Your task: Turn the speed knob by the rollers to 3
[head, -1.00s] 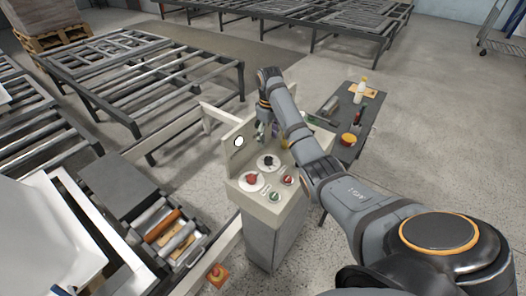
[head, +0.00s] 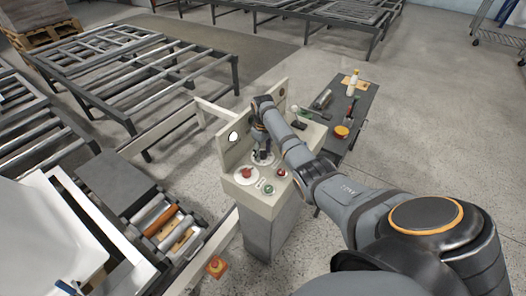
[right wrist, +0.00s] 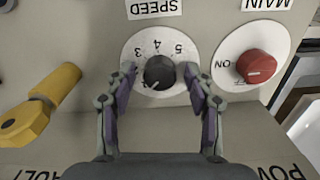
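The black speed knob (right wrist: 160,72) sits on a round white dial (right wrist: 138,44) under the label SPEED, which appears upside down in the right wrist view. The dial figures 3, 4 and 5 show. I cannot clearly tell which figure the knob points to. My right gripper (right wrist: 161,80) is open, with one finger on each side of the knob and visible gaps between. In the head view my right gripper (head: 263,154) is over the dial on the control box (head: 262,206) and hides most of the knob. My left gripper is not in view.
A red MAIN switch (right wrist: 257,67) on its own white dial is close beside the speed dial. A yellow handle (right wrist: 40,105) lies on the other side. Red and green buttons (head: 268,189) are at the panel's front. Rollers (head: 165,226) lie left of the box.

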